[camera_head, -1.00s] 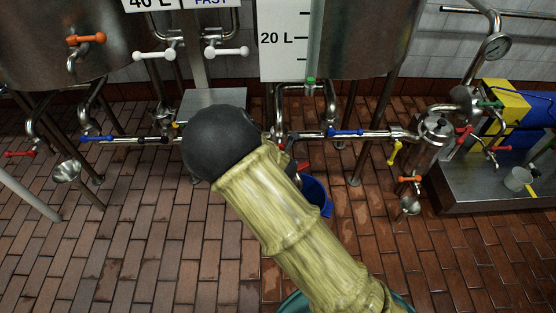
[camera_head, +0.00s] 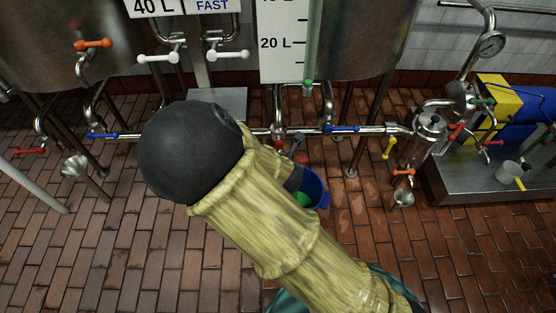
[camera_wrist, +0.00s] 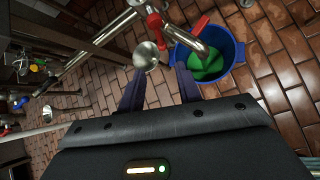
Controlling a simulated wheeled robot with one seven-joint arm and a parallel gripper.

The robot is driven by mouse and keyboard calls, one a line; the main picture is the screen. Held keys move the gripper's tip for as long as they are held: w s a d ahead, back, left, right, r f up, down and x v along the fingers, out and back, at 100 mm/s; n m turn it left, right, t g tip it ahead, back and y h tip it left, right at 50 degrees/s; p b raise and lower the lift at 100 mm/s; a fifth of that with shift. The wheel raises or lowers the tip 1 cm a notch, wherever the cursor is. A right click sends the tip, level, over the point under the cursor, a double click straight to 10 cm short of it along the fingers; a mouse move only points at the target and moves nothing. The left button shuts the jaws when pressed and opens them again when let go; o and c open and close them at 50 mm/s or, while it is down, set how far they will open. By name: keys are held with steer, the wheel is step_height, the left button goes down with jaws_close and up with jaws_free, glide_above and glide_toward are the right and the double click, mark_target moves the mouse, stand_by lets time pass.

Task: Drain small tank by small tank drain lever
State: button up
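The small tank (camera_head: 360,45) stands at the top, beside a white scale marked 20 L. A red lever (camera_head: 280,146) shows on the piping below it, partly hidden by my arm. In the wrist view a red lever (camera_wrist: 154,22) sits on a steel pipe with a downturned spout (camera_wrist: 196,42). A blue bucket (camera_wrist: 240,52) with green inside is under that spout; it also shows in the head view (camera_head: 323,190). My gripper (camera_wrist: 160,88) has its two dark fingers apart, with nothing between them, short of the red lever. In the head view my arm mostly hides it.
Blue levers (camera_head: 342,129) and a yellow lever (camera_head: 389,147) sit on the horizontal piping. A steel funnel (camera_wrist: 146,56) is close beyond my fingers. A pump on a metal platform (camera_head: 470,190) stands at right. The brick floor (camera_head: 120,250) at the left front is clear.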

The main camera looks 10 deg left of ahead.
steer(key=c, duration=0.3)
steer(key=shift+w+a, duration=0.15)
steer(key=shift+a, duration=0.15)
steer(key=c, duration=0.3)
steer(key=w+a+m+t, duration=0.1)
steer(key=a, duration=0.2)
steer(key=w+a+m+t+y+b, duration=0.1)
steer(key=a+m, duration=0.1)
steer(key=a, duration=0.2)
steer(key=w+a+f+m+t+y+b, duration=0.1)
steer(key=a+m, duration=0.1)
steer(key=a, duration=0.1)
steer(key=shift+w+a+t, duration=0.15)
steer(key=shift+a+t, duration=0.05)
steer(key=shift+t, duration=0.2)
jaws_close()
steer(key=s+a+f+m+t+h+b, duration=0.1)
steer(key=s+f+m+h, duration=0.2)
steer(key=m, duration=0.6)
steer(key=s+f+m+t+h+b, duration=0.2)
steer(key=s+f+m+h, duration=0.1)
steer(key=f+m+h, duration=0.2)
steer(key=m+h, duration=0.2)
steer(key=m, duration=0.2)
steer(key=shift+s+a+f+m, duration=0.2)
steer(key=shift+a+f+m, duration=0.05)
steer(key=shift+a+m, duration=0.15)
